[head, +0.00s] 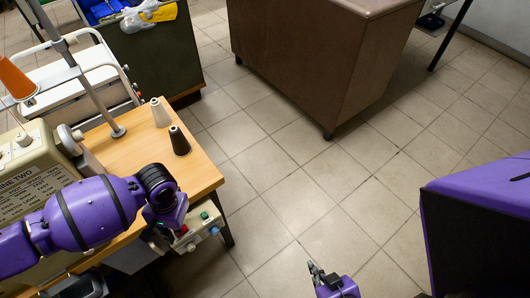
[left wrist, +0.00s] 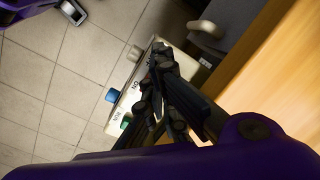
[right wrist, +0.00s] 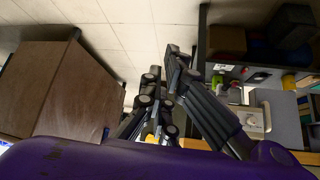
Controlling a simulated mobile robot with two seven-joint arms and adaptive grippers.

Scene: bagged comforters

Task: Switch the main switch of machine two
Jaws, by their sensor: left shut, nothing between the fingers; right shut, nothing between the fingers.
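Machine two, a beige sewing machine (head: 28,190) with a partly visible "TWO" label, stands on a wooden table (head: 130,150) at the left of the head view. A pale switch box (head: 200,232) is at the table's front edge. In the left wrist view the box (left wrist: 130,86) carries a green button (left wrist: 125,122), a blue knob (left wrist: 113,95) and a grey knob (left wrist: 135,52). My left gripper (left wrist: 163,60) is shut and empty, its fingers covering part of the box face; contact is unclear. My right gripper (head: 314,268) is shut and empty over the floor.
A brown cabinet (head: 320,60) stands across the aisle, with a dark bin (head: 155,60) behind the table. A purple-sided object (head: 480,220) is at the right. The tiled floor between is clear.

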